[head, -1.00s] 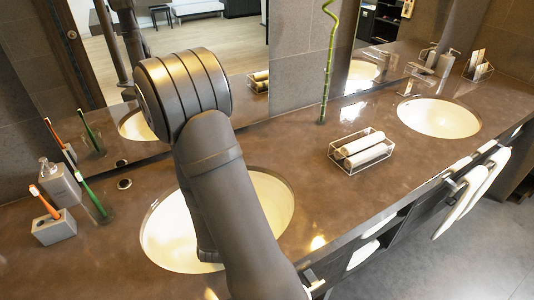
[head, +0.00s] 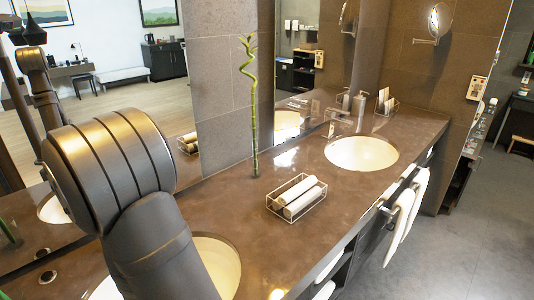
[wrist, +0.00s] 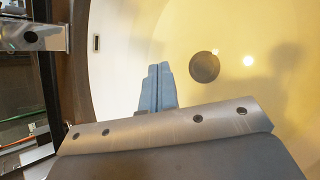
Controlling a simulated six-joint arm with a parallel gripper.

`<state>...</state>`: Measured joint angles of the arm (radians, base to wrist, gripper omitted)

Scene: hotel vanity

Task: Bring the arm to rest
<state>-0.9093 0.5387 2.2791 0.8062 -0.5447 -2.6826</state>
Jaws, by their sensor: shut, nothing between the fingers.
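My gripper (wrist: 157,88) shows in the wrist view, its two grey fingers pressed together with nothing between them. It is over the pale basin of the near sink (wrist: 265,60), with the dark round drain (wrist: 204,67) to the right of the fingertips. How high it is above the basin I cannot tell. In the head view my arm rises large at the lower left and covers much of the near sink (head: 222,262). The gripper itself is hidden there.
The brown counter (head: 225,205) runs to the far sink (head: 361,154). A wire basket with rolled white towels (head: 297,197) and a bamboo stalk (head: 253,110) stand on it. White towels (head: 408,215) hang at the front edge. A mirror (head: 100,110) backs the counter.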

